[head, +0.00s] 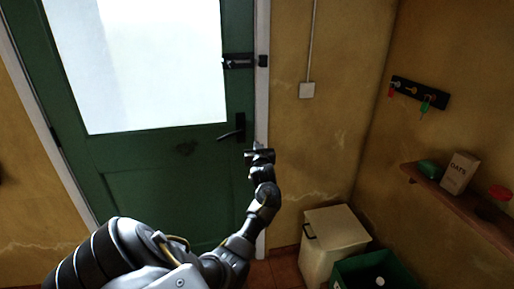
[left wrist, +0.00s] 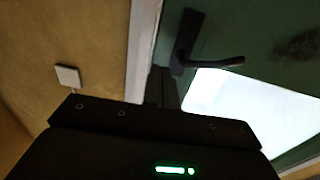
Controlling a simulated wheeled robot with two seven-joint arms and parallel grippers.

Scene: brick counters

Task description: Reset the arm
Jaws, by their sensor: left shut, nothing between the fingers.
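My left arm reaches up from the bottom of the head view. My left gripper (head: 257,148) is shut and empty, in front of the door's right edge and frame, just right of and below the black door handle (head: 236,128). In the left wrist view the gripper (left wrist: 165,85) shows dark, with the handle (left wrist: 205,50) beyond it to the right. I cannot tell whether the gripper touches the door frame. The green door (head: 160,190) with a bright glass pane looks closed. My right gripper is not in view.
A black bolt (head: 238,61) is on the door's upper right edge. A white switch (head: 306,90) is on the yellow wall. A cream bin (head: 330,240) and a green crate (head: 345,270) stand at lower right. A key rack (head: 420,93) and a wooden shelf (head: 455,205) are on the right wall.

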